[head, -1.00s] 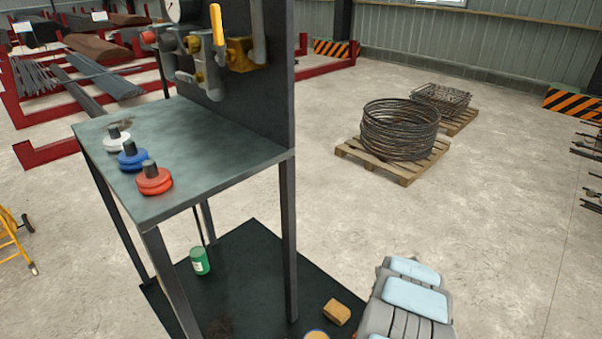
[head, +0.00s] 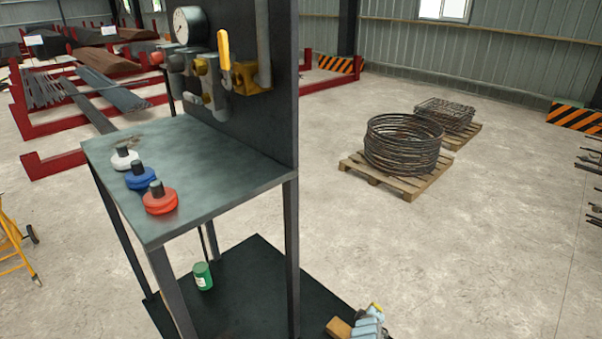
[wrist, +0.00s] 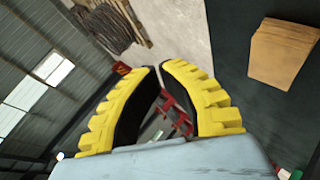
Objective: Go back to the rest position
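My gripper (head: 376,309) shows small and low in the head view, beside the foot of the dark metal stand and next to a tan block (head: 338,328). In the wrist view my gripper (wrist: 161,70) has two yellow ridged fingers with black inner faces. Their tips nearly meet and nothing is held between them. A narrow gap lower between the fingers shows red racking far behind. The tan block also shows at the upper right of the wrist view (wrist: 283,52), apart from the fingers.
The stand's tabletop (head: 215,165) carries white, blue and red knobbed discs (head: 160,200), under a panel with valves and a gauge (head: 188,25). A green can (head: 202,276) stands on the base plate (head: 250,290). Wire coils (head: 402,145) lie on a pallet.

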